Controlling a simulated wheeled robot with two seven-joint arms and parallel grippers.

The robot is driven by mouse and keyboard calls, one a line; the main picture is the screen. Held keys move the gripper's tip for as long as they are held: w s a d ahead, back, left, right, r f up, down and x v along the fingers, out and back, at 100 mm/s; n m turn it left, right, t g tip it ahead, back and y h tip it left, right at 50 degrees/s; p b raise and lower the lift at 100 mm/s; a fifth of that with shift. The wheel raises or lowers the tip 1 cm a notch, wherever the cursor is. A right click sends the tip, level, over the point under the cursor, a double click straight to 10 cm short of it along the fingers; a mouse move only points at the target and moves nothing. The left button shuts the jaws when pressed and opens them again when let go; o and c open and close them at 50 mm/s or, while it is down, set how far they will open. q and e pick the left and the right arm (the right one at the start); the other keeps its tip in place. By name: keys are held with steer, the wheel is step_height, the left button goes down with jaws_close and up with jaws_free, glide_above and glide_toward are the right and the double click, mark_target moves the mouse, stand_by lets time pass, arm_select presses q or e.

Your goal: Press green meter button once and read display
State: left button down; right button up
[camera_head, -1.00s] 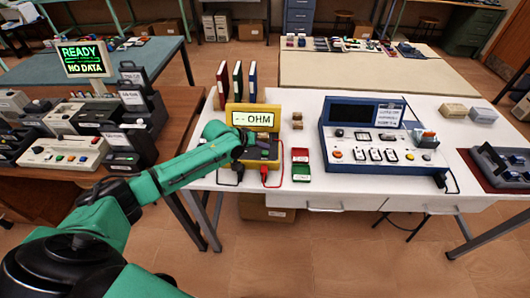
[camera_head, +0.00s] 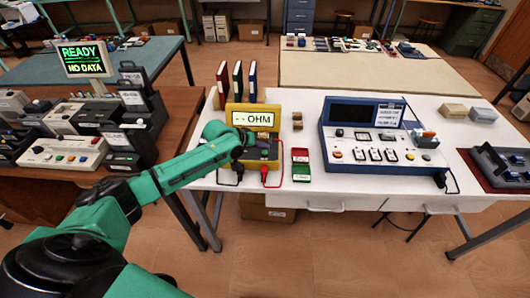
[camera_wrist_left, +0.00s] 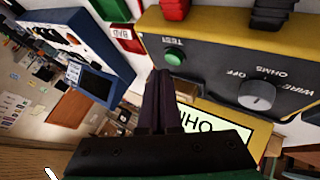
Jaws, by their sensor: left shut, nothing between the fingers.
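The yellow meter (camera_head: 270,160) stands near the front edge of the white table. Its raised display (camera_head: 253,119) reads "- - OHM". In the left wrist view its dark panel (camera_wrist_left: 215,70) carries the green button (camera_wrist_left: 174,57), labelled TEST, and a grey knob (camera_wrist_left: 257,95) beside the words OFF and OHMS. My left gripper (camera_head: 240,138) is over the meter's left part, shut and empty. In the left wrist view the shut fingertips (camera_wrist_left: 162,73) are close beside the green button. I cannot tell whether they touch it. My right gripper is not in view.
Red and black leads (camera_head: 264,175) hang at the meter's front. A red and green card pair (camera_head: 300,164) lies right of it, then a blue console (camera_head: 383,138). Upright books (camera_head: 237,82) stand behind. A screen (camera_head: 84,58) at left reads "READY NO DATA".

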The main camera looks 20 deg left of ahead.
mark_target(263, 156)
arm_select(q)
steer(key=shift+f, duration=0.4)
steer(key=shift+f+b, duration=0.3)
steer(key=shift+f, duration=0.25)
stand_by(0.7)
steer(key=shift+r+p, duration=0.95)
steer(key=shift+p, duration=0.05)
step_height(263, 156, up, 5)
steer(key=p, duration=0.5)
